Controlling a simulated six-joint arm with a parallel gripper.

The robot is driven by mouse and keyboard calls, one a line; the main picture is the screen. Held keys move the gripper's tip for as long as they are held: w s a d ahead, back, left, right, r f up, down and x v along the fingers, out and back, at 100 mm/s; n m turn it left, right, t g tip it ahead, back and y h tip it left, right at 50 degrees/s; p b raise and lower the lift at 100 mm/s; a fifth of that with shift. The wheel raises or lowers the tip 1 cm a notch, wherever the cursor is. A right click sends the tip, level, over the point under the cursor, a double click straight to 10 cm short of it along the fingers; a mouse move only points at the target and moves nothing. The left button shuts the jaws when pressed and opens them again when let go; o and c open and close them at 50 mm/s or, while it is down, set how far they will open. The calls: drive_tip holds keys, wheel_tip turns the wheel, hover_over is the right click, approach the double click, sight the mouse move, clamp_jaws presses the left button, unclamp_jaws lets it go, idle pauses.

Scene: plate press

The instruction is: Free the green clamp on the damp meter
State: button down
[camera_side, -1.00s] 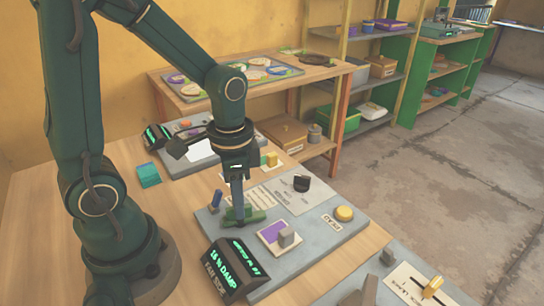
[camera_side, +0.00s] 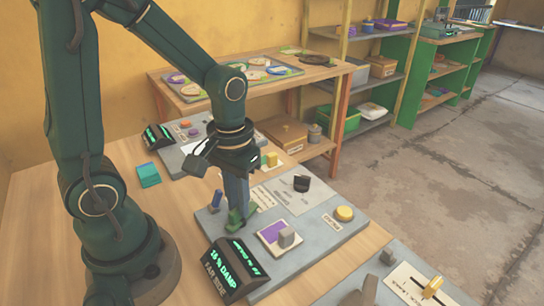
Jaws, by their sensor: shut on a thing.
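The damp meter is a grey board (camera_side: 325,232) on the wooden bench, with a dark display box (camera_side: 234,270) at its front left. The display has green lettering that reads about 16 % DAMP. The green clamp (camera_side: 235,222) sits on the board just behind the display. My gripper (camera_side: 238,208) points straight down over the clamp and is shut on it. The fingers hide part of the clamp, so I cannot tell whether it is loose from the board.
A blue peg (camera_side: 216,199) stands close left of my gripper. A purple pad with a grey block (camera_side: 286,238), a black knob (camera_side: 301,184) and a yellow button (camera_side: 344,213) lie to the right. Another board (camera_side: 400,285) is at the front right. Bare bench lies at left.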

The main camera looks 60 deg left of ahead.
idle(0.4)
drive_tip(key=c, duration=0.8)
unclamp_jaws()
drive_tip(key=shift+c, duration=0.2)
drive_tip(key=shift+r, duration=2.6)
